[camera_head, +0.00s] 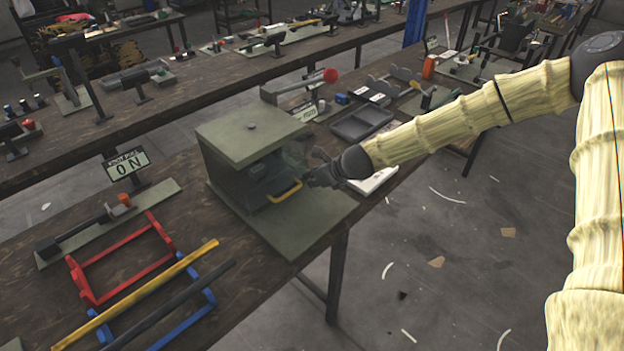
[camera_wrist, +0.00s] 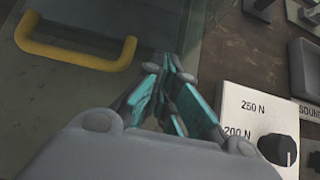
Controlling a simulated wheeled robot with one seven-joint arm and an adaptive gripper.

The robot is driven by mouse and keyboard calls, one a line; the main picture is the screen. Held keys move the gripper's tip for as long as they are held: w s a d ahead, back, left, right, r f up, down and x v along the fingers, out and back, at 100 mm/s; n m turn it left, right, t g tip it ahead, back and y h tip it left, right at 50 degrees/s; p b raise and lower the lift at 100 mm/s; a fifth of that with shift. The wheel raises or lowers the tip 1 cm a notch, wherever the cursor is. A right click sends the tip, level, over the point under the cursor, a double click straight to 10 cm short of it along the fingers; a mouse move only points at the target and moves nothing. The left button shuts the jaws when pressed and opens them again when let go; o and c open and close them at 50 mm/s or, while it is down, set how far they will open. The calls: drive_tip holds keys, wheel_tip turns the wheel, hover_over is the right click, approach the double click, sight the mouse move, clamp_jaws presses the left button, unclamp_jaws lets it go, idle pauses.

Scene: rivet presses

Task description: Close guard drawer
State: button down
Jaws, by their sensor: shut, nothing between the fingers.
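The guard drawer shows as a yellow handle (camera_head: 284,192) on the front of a grey-green press box (camera_head: 250,135) on the wooden bench. A dark block sits inside the box opening, behind what looks like a clear panel. The handle also shows at the upper left of the wrist view (camera_wrist: 75,55). How far the drawer stands out is hard to tell. My gripper (camera_head: 312,178) is just right of the handle in the head view, apart from it. In the wrist view my gripper (camera_wrist: 178,75) is shut and empty, its fingertips right of the handle.
A white panel with a dial and force marks (camera_wrist: 258,125) lies right of the fingers. A dark tray (camera_head: 361,122) and a lever with a red knob (camera_head: 330,75) stand behind. A red frame (camera_head: 120,262) and a yellow bar (camera_head: 140,290) lie at the front left.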

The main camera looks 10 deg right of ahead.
drive_tip(key=s+d, duration=0.1)
drive_tip(key=s+d+r, duration=0.1)
drive_tip(key=s, duration=0.1)
drive_tip(key=shift+s+d, duration=0.3)
drive_tip(key=b+v, duration=0.1)
drive_tip(key=v, duration=0.7)
drive_tip(key=shift+s+b, duration=0.2)
drive_tip(key=shift+b, duration=0.2)
drive_tip(key=shift+d+r, duration=0.1)
drive_tip(key=shift+d, duration=0.05)
